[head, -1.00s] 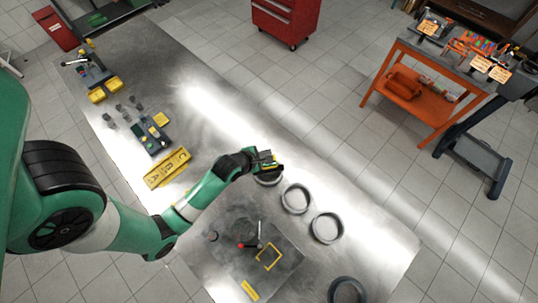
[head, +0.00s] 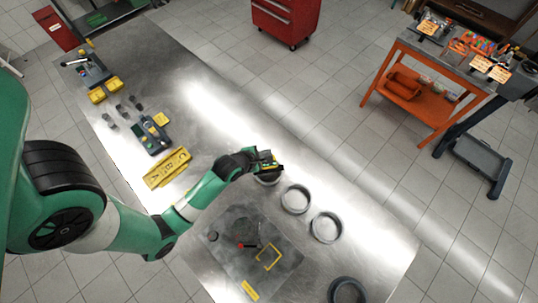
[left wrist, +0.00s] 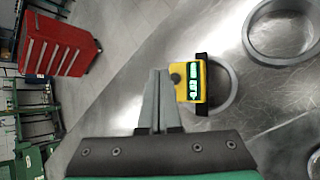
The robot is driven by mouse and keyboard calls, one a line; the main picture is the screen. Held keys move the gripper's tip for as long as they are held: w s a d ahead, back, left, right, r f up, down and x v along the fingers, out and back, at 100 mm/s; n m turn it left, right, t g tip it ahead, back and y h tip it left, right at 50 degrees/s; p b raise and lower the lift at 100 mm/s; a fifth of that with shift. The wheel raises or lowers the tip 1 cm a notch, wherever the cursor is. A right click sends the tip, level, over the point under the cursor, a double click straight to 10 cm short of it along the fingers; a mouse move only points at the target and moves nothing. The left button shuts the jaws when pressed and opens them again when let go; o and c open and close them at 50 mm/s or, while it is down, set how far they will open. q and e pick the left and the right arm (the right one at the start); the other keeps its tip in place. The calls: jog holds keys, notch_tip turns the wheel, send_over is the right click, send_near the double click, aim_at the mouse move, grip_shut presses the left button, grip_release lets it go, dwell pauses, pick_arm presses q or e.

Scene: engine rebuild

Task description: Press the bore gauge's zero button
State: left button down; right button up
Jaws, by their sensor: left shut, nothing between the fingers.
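The bore gauge is a yellow block with a lit green display (left wrist: 193,84) and a dark housing along its right side in the left wrist view. A small dark round knob, apparently its zero button (left wrist: 176,78), sticks out on its left side. My right gripper is not in view.
Two more grey rings (head: 296,199) (head: 326,227) stand in a row on the metal bench, with a darker ring (head: 346,291) at the front. A yellow lettered tray (head: 167,167) lies left of my arm. A grey mat (head: 226,259) holds small parts and a yellow frame.

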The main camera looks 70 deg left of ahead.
pick_arm(q)
jog(key=shift+f, duration=0.1)
jog(key=shift+f, duration=0.35)
jog(key=shift+f+b, duration=0.4)
jog(key=shift+b, duration=0.1)
dwell(0.6)
jog(key=shift+r+p, duration=0.8)
jog(key=shift+p, duration=0.1)
notch_tip(320, 180, up, 5)
jog(key=p, duration=0.5)
